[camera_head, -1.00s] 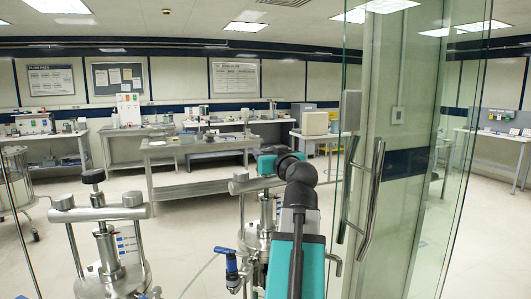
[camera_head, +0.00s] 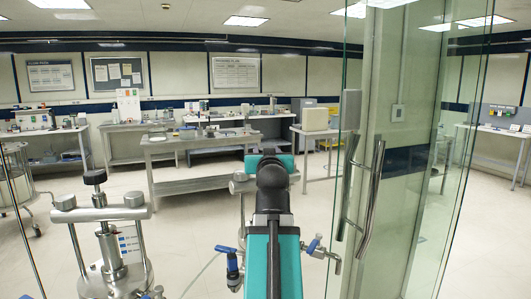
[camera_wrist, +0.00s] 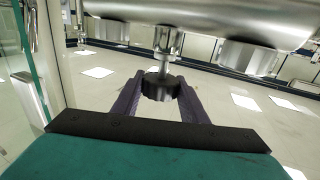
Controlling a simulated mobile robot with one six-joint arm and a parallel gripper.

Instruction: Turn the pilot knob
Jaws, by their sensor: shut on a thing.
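In the wrist view a dark, ridged knob (camera_wrist: 159,89) sits on a thin metal stem, below a thick steel crossbar (camera_wrist: 200,20) as pictured. My gripper (camera_wrist: 160,82) is shut on this knob, with one dark finger on each side of it. In the head view my arm covers the gripper and the held knob. The column under them is mostly hidden, with only the left end of its top bar (camera_head: 242,183) showing beside my arm. I cannot read any label on the knob.
A similar column (camera_head: 108,240) with a black knob (camera_head: 94,177) stands at left. Blue-handled valves (camera_head: 230,262) (camera_head: 313,246) flank my arm. A glass door with a steel handle (camera_head: 370,200) stands close at right. Open floor and benches (camera_head: 200,142) lie beyond.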

